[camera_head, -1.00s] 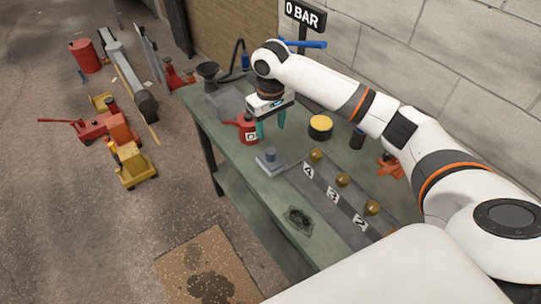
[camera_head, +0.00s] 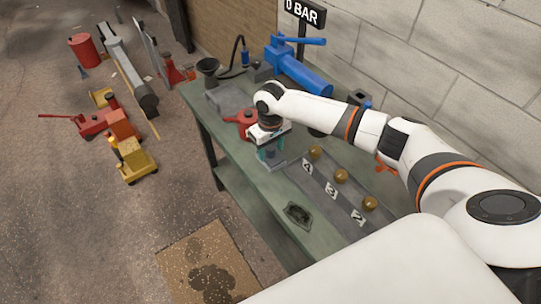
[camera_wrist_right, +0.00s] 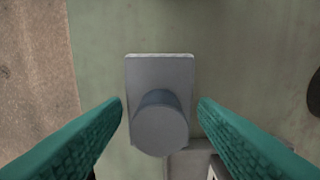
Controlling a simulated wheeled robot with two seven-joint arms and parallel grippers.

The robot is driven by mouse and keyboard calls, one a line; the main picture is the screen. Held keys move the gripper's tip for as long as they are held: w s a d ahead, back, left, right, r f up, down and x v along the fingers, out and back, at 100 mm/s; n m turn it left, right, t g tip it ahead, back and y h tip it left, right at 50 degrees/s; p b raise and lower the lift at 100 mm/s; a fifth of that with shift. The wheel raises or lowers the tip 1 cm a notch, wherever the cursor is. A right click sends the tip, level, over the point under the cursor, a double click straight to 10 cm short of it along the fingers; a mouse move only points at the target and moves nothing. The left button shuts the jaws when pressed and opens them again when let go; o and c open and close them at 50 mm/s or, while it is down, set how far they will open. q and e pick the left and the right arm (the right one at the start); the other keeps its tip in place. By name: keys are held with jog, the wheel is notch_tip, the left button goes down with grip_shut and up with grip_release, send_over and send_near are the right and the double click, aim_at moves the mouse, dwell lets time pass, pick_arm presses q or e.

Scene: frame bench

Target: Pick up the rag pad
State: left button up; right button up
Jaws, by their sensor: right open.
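The rag pad (camera_wrist_right: 160,72) appears to be the grey rectangular block with an upright round grey knob (camera_wrist_right: 160,128) on the green bench. In the head view the rag pad (camera_head: 272,163) is mostly hidden behind my right gripper (camera_head: 268,152). In the right wrist view my right gripper (camera_wrist_right: 160,103) is open, its teal fingers on either side of the knob. I see gaps between the fingers and the knob; nothing is held. My left gripper is not in view.
A grey strip (camera_head: 335,205) with number cards and brass balls lies close to the right. A red can (camera_head: 240,119) stands just behind the gripper. A blue tool (camera_head: 300,72) is at the back.

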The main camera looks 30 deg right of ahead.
aim_at(271, 147)
jog(key=shift+c, duration=0.5)
jog(key=c, duration=1)
jog(key=shift+r, duration=0.1)
notch_tip(271, 147, up, 10)
jog(key=shift+b, duration=0.45)
